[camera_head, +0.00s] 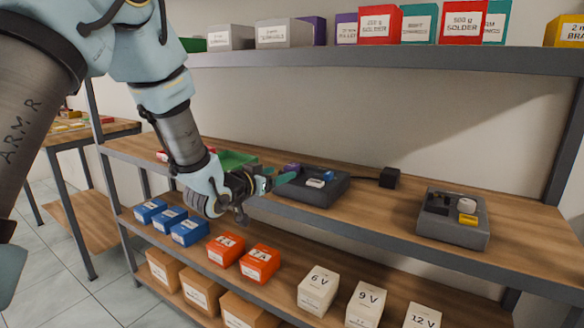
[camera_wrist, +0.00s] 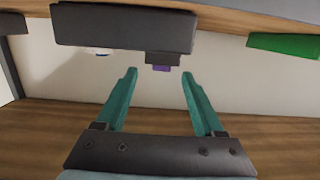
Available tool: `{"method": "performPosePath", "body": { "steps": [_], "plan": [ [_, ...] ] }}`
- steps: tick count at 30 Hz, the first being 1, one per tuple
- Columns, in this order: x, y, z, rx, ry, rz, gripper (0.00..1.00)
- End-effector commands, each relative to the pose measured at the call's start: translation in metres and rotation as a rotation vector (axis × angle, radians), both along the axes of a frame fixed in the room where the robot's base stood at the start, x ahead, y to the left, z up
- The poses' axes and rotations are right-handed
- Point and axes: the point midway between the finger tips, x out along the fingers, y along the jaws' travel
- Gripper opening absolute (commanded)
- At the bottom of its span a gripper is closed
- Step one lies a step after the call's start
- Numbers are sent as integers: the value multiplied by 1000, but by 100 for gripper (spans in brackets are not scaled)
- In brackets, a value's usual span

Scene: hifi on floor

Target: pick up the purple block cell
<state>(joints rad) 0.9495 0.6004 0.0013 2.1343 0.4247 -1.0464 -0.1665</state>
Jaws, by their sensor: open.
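The purple block cell (camera_head: 292,167) shows at the left rear of the dark grey box (camera_head: 318,195) on the middle shelf. My gripper (camera_head: 286,178) is at the left side of that box, with teal fingers pointing toward it. In the wrist view, which appears upside down, a small purple patch (camera_wrist: 162,68) under a dark piece lies between the lines of the two fingers, seemingly beyond their tips. My gripper (camera_wrist: 160,73) is open and empty there. Most of the purple cell is hidden. A white-topped piece (camera_head: 315,183) sits on the same box.
A green tray (camera_head: 236,160) lies left of the box, behind my wrist. A black cube (camera_head: 389,178) and another grey device (camera_head: 453,220) with a yellow piece stand to the right. The upper shelf (camera_head: 380,60) overhangs; the lower one holds several boxes.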

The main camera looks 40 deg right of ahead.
Motion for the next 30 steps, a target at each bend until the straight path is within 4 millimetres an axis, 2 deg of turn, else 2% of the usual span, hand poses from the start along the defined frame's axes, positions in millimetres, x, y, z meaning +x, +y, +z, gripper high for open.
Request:
{"method": "performPosePath", "body": {
  "steps": [5, 11, 15, 23, 25, 30],
  "plan": [
    [4, -11, 1, 1, 0, 2, 70],
    [11, -39, 7, 1, -1, 1, 70],
    [15, -54, 1, 3, 0, 2, 70],
    [16, -57, -1, 2, 0, 3, 70],
    [16, -57, -1, 2, 0, 3, 66],
    [16, -57, -1, 2, 0, 3, 46]
  ]
}}
